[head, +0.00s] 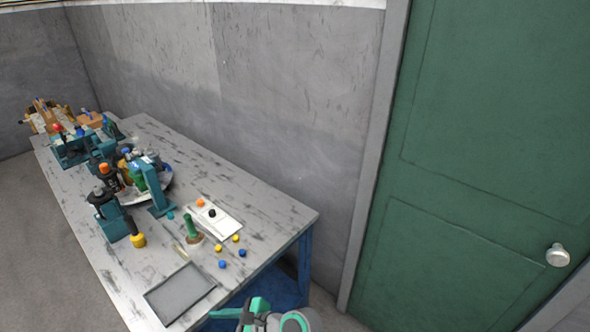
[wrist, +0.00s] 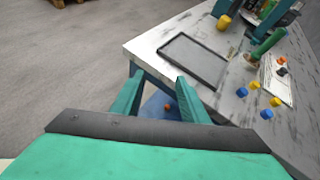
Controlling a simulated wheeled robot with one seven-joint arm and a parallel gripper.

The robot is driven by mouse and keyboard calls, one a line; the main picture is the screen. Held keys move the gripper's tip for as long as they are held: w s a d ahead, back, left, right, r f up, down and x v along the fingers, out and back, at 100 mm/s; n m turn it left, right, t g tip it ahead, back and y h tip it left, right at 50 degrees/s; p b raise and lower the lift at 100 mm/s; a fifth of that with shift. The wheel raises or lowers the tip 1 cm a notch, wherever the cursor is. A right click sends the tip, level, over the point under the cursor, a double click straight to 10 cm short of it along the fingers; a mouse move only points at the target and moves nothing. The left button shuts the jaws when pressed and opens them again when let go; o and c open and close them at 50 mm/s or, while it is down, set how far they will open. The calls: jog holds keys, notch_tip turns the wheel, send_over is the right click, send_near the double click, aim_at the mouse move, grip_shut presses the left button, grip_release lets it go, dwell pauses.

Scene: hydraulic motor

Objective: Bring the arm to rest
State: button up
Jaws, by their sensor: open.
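My gripper (wrist: 160,97) shows in the wrist view with its two green fingers apart and nothing between them. It is off the near edge of the worktable (head: 262,215), close to the grey tray (wrist: 193,62). In the head view, part of my green and grey arm (head: 265,318) shows at the bottom edge, beside the table. The fingertips are hard to make out there.
The grey tray (head: 180,294) lies at the table's near end. Small blue and yellow pieces (head: 242,253), a green-handled tool (head: 192,228) and a white plate (head: 222,222) lie nearby. Teal fixtures (head: 155,185) stand further back. A green door (head: 480,170) is at right.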

jog(key=s+d+f+n+t+h, duration=0.6)
jog(key=s+d+f+t+h, duration=0.2)
jog(key=s+d+f, duration=0.45)
jog(key=s+d+r+n+t+h, duration=0.2)
jog(key=s+d+r+n, duration=0.2)
jog(key=s+r+n, duration=0.2)
jog(key=s+d+r+n+t+h, duration=0.2)
jog(key=s+d+r+n, duration=0.1)
jog(key=s+r+n, duration=0.3)
jog(key=shift+s+d+n+t, duration=0.35)
jog(key=shift+s+n, duration=0.25)
jog(key=shift+s, duration=0.65)
